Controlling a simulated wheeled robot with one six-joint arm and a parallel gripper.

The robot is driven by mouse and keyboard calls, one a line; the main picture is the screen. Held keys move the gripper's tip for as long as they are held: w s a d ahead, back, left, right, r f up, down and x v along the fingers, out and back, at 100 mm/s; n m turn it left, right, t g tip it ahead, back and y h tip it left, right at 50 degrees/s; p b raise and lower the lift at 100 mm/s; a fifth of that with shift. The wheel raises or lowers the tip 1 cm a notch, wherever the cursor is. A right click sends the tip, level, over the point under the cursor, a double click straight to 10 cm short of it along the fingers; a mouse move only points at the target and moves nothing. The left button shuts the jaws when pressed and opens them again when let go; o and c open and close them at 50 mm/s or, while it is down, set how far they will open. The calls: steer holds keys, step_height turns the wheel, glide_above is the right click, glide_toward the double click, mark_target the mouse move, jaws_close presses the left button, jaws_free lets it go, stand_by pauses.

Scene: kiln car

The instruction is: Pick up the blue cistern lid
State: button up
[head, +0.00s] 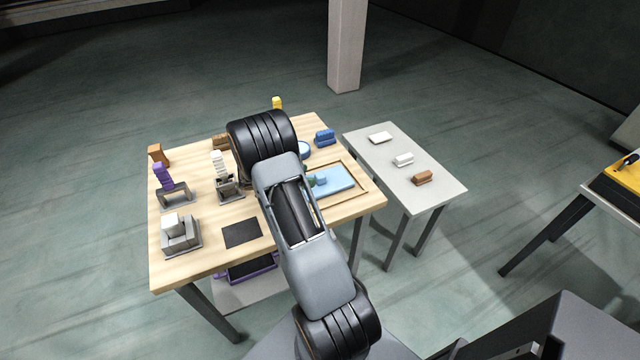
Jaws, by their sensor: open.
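A flat light-blue slab (340,178), which looks like the blue cistern lid, lies on the right part of the wooden table. A small raised blue piece (321,181) shows on its left part. The slab lies inside a thin brown outline on the table top. My arm crosses in front of the table and hides the ground just left of the slab, perhaps its left edge too. My gripper's fingers do not show; they are hidden behind my arm or out of the picture.
The wooden table (180,262) also holds a blue block (325,138), a round blue-rimmed thing (304,150), a purple stack (162,176), a grey stand with pale blocks (180,240) and a dark mat (241,233). A white side table (440,187) with small blocks stands right.

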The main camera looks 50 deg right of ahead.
mark_target(318, 175)
steer(key=shift+p+x, duration=0.3)
steer(key=shift+x, duration=1.8)
steer(key=shift+c, duration=0.5)
jaws_close()
